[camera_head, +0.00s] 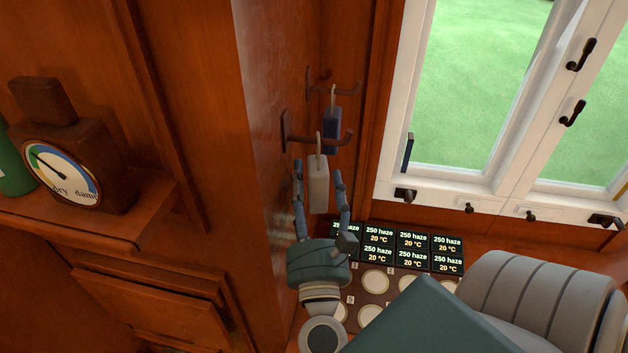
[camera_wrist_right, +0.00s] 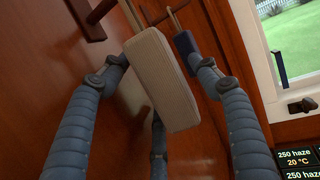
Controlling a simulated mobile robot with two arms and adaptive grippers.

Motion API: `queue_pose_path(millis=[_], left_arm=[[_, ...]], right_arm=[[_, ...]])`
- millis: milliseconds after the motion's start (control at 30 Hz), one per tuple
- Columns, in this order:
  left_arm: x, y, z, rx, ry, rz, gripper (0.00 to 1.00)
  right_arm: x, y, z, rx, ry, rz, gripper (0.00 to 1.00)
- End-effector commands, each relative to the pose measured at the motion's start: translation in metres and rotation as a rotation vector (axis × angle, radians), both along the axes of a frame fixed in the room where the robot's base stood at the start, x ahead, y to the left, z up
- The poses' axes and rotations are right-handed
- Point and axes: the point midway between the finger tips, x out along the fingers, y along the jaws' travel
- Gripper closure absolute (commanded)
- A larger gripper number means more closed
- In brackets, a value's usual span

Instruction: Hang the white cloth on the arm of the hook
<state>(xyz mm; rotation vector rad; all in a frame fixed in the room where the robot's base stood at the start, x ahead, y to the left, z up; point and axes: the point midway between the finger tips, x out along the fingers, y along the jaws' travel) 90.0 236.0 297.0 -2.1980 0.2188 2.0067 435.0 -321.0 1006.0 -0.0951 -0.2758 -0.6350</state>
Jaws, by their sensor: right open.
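The white cloth (camera_head: 319,187), a pale block-like piece with a tan loop, hangs below the nearer dark hook (camera_head: 300,138). Its loop crosses the hook's arm in the head view. My left gripper is not in view.
A blue piece (camera_head: 331,122) hangs by a loop from the farther hook (camera_head: 345,88), close behind. A wooden wall is left of the hooks and a window (camera_head: 480,90) right. A shelf (camera_head: 110,222) bears a dial gauge (camera_head: 65,170). Labelled panels (camera_head: 412,240) lie below.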

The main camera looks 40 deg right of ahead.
Motion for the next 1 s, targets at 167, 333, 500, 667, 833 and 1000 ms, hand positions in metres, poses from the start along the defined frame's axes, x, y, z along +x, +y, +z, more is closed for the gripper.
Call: queue_pose_path(millis=[167, 333, 500, 667, 833, 1000], left_arm=[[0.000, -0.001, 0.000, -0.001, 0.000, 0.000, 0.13], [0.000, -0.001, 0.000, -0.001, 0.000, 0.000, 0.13], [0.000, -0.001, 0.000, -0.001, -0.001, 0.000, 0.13], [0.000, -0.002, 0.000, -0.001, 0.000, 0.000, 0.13], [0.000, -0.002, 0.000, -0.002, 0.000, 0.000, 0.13], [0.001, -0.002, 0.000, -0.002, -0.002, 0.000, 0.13]], right_arm=[[-0.028, 0.022, -0.012, -0.001, 0.006, 0.005, 0.39], [-0.056, 0.042, -0.022, -0.001, 0.004, 0.004, 0.39], [-0.075, 0.056, -0.028, -0.001, 0.002, 0.002, 0.39], [-0.083, 0.061, -0.030, 0.000, -0.001, 0.001, 0.39], [-0.083, 0.062, -0.030, 0.000, -0.002, 0.000, 0.39], [-0.083, 0.062, -0.030, 0.000, -0.001, 0.000, 0.39]])
